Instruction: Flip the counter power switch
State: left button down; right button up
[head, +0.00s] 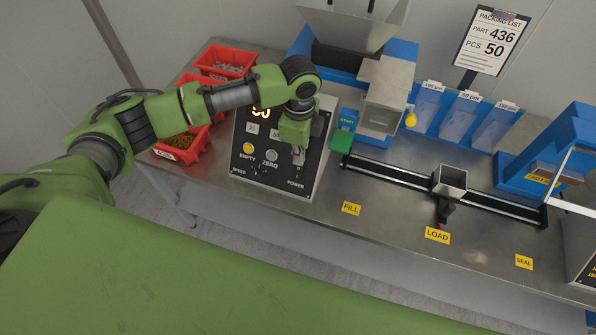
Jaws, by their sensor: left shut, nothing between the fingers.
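The counter (240,168) is a grey box with a black front panel, standing on the metal bench. Its panel shows a partly covered display, a yellow EMPTY button (249,148), a ZERO button (271,155) and the labels SPEED and POWER (296,184). My left gripper (299,158) is shut and empty, pointing down in front of the panel's right side, just above the POWER label. The power switch itself is hidden or too small to make out behind the fingertips. I cannot tell whether the fingers touch the panel. My right gripper is not in view.
Red bins (222,62) with parts stand left of the counter. A green START button (342,139) and a black rail (395,178) with a metal cup (450,180) lie to the right. Blue holders with bags (465,108) stand behind. The bench front near the FILL label (351,208) is clear.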

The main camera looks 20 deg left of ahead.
pick_arm(q)
jog(key=shift+s+f+b, duration=0.1)
jog(key=shift+f+b, duration=0.25)
jog(key=shift+f, duration=0.85)
dwell(0.3)
notch_tip(320, 180, up, 7)
jog(key=p, duration=0.8)
jog(key=shift+r, duration=0.15)
dwell(0.4)
